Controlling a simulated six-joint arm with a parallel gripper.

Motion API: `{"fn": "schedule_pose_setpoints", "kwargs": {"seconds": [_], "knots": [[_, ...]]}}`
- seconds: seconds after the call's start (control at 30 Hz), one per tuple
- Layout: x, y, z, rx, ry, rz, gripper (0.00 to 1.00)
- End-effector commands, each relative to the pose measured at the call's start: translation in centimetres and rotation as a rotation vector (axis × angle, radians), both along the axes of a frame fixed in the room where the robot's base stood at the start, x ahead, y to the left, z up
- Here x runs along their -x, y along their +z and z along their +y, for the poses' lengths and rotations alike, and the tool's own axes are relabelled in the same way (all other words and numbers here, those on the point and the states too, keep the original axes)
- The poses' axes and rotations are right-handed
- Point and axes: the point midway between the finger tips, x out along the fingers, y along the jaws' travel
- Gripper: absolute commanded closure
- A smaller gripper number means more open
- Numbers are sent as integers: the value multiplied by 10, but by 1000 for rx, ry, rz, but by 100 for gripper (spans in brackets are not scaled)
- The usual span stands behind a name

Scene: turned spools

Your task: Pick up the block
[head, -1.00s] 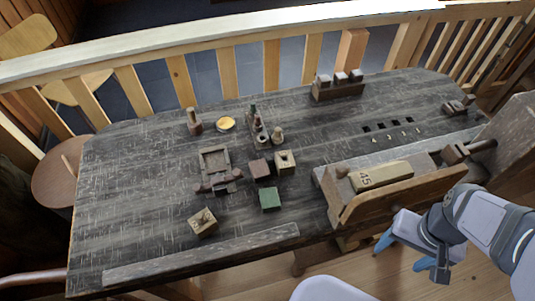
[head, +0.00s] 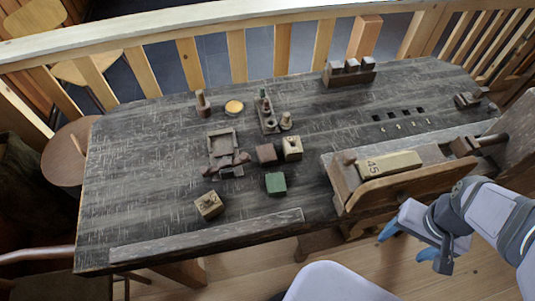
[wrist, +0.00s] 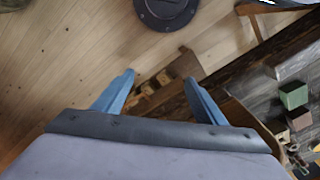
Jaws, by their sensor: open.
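Several blocks stand on the dark worn table (head: 135,190). A green block (head: 275,183) sits near its front middle and shows in the wrist view (wrist: 293,95) at the right. Another tan block with a marked top (head: 208,205) sits at front left. I cannot tell which one the task means. My gripper (head: 408,243) is open and empty, in front of the table's right front edge and away from the blocks; its blue fingers (wrist: 159,77) are spread.
A wooden vise (head: 400,188) with a piece marked 45 (head: 388,166) stands at right, near my arm. A long wooden strip (head: 205,235) lies along the front edge. A square tray (head: 222,145), a yellow disc (head: 234,107) and a rack (head: 348,74) are farther back. The table's left is clear.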

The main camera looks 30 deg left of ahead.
Motion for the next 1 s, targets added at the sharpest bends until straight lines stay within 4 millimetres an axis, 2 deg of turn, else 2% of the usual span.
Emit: {"fn": "schedule_pose_setpoints", "kwargs": {"seconds": [0.13, 0.17, 0.2, 0.23, 0.53, 0.67, 0.77, 0.87, 0.97, 1.0], "knots": [[0, 0, 0, 0, 0, 0, 35], [0, 0, 0, 0, 0, 0, 37], [0, 0, 0, 0, 0, 0, 47], [0, 0, 0, 0, 0, 0, 52], [0, 1, 0, -2, -7, 3, 52], [3, 10, 6, -25, -84, 36, 52], [9, 28, 19, -67, -231, 103, 52], [17, 55, 42, -126, -448, 218, 52], [20, 96, 72, -191, -694, 367, 52], [18, 117, 84, -214, -781, 423, 52]]}}
